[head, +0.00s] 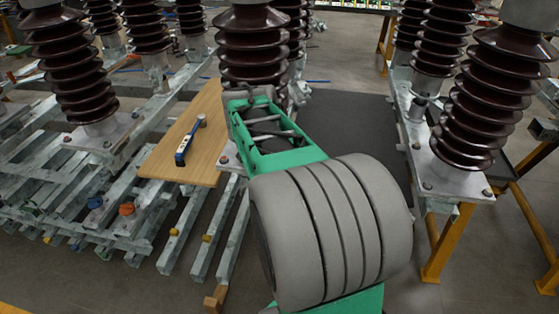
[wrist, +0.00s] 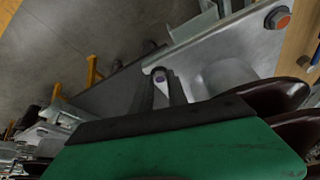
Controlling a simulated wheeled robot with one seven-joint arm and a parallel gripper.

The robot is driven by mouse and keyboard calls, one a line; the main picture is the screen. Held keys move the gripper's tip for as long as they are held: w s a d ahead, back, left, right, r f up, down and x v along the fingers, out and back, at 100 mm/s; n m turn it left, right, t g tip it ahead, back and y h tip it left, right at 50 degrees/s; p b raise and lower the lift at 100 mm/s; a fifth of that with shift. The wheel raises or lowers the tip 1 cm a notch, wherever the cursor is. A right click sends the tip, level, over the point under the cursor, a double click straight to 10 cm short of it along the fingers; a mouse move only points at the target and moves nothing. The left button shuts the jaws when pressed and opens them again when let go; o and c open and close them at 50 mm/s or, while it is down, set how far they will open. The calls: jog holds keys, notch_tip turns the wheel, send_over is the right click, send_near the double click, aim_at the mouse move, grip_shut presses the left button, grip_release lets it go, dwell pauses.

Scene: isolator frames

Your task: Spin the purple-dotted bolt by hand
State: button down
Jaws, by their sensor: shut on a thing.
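The bolt (wrist: 159,72) shows in the wrist view as a small round head at the edge of a grey metal base plate (wrist: 215,45). A faint purple tint shows on it, but the dot is too small to make out clearly. My gripper (wrist: 160,84) has its dark fingers closed around the bolt, one on each side. In the head view my green and grey arm reaches to the foot of the middle brown insulator (head: 255,45). There the arm hides the fingertips and the bolt.
A bolt with a red-orange top (wrist: 279,18) sits at another plate corner. A wooden board (head: 190,140) carries a blue-handled tool (head: 190,142) left of my arm. Brown ribbed insulators (head: 490,90) stand right on a steel frame. Dark floor matting (head: 350,120) is clear between.

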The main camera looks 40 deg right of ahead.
jog(key=c, duration=1.3)
grip_release()
jog(key=shift+r, duration=0.1)
jog(key=v, duration=0.7)
jog(key=shift+a+r+p, duration=0.2)
jog(key=shift+r+p, duration=0.1)
jog(key=shift+p, duration=0.15)
